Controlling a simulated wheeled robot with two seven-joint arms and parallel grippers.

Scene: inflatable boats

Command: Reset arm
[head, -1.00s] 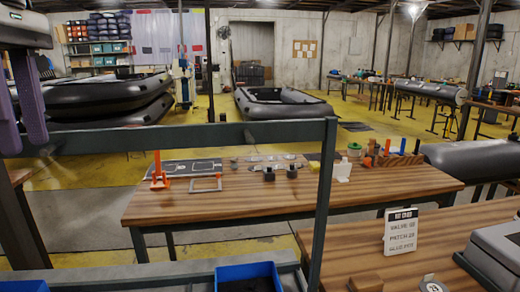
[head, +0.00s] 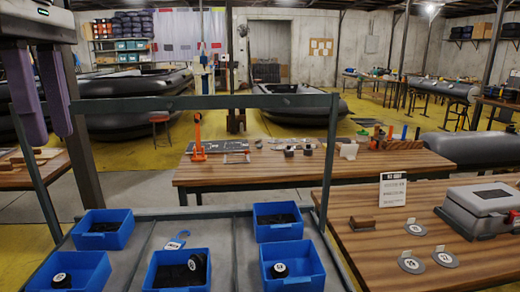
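My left gripper (head: 50,138) hangs at the upper left of the head view, with two purple fingers pointing down. The fingers stand apart with a gap between them and nothing held there. It is in the air, in front of the rack frame and clear of the tables. My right gripper is not in view.
A metal rack (head: 200,103) stands close in front with blue bins (head: 103,240) holding dark parts. A wooden workbench (head: 410,165) with tools lies behind it. A nearer table (head: 355,245) at right carries a grey machine (head: 480,207) and a sign (head: 393,190). Boats (head: 290,108) lie beyond.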

